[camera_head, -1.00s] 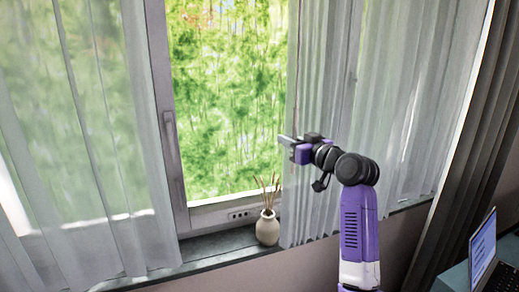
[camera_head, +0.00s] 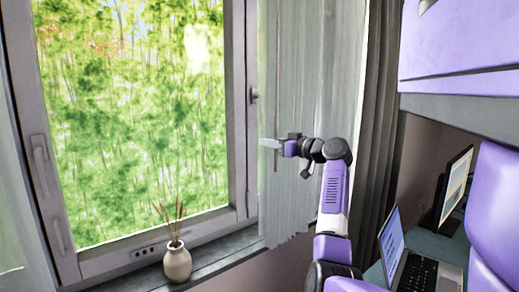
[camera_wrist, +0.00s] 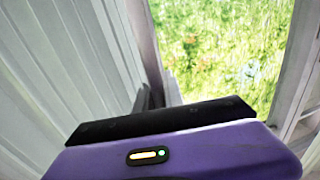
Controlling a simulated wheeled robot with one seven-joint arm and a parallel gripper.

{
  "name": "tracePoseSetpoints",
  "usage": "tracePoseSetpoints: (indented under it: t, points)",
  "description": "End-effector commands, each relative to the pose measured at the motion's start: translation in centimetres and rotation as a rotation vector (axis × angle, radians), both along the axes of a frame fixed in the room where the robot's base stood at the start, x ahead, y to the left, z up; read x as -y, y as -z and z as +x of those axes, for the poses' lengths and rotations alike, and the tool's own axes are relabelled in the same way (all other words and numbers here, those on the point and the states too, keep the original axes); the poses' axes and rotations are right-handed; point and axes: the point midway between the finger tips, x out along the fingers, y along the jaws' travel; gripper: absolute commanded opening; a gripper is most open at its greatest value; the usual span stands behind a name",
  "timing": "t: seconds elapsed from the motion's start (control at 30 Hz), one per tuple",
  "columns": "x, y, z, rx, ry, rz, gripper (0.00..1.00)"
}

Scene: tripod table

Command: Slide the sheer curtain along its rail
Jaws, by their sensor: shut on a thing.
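The right-hand sheer curtain (camera_head: 300,95) is pale and translucent. It hangs in bunched folds at the right side of the window, its leading edge by the right window frame. My gripper (camera_head: 271,146) is shut on that leading edge at about mid-height. In the wrist view the curtain's folds (camera_wrist: 75,55) fill the left side, and the dark and purple gripper body shows at the bottom; the fingertips are hidden there. The rail is out of view. Part of another sheer curtain (camera_head: 14,215) shows at the far left.
The window (camera_head: 135,110) is bare between the curtains. A vase with dried stems (camera_head: 177,262) stands on the sill (camera_head: 222,258), left of the curtain's hem. A dark drape (camera_head: 380,125) hangs right of my arm. A laptop (camera_head: 405,260) and a monitor (camera_head: 456,185) stand at the right.

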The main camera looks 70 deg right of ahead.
Motion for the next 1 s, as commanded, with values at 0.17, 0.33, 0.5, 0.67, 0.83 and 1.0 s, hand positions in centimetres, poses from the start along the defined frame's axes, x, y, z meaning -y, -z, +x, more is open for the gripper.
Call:
tracePoseSetpoints:
  t: [0.17,0.33,0.5,0.67,0.83,1.0]
  points:
    - [0.83,0.16,-0.49,-0.002,0.0,0.002,0.0]
    - [1.01,0.11,-0.57,-0.003,0.0,0.001,0.0]
    - [0.99,0.11,-0.54,-0.003,0.0,0.001,0.0]
    - [0.96,0.11,-0.52,-0.002,-0.001,0.002,0.29]
    - [0.97,0.07,-0.56,-0.002,0.0,0.001,0.35]
    - [0.95,0.05,-0.65,-0.001,0.0,0.0,0.35]
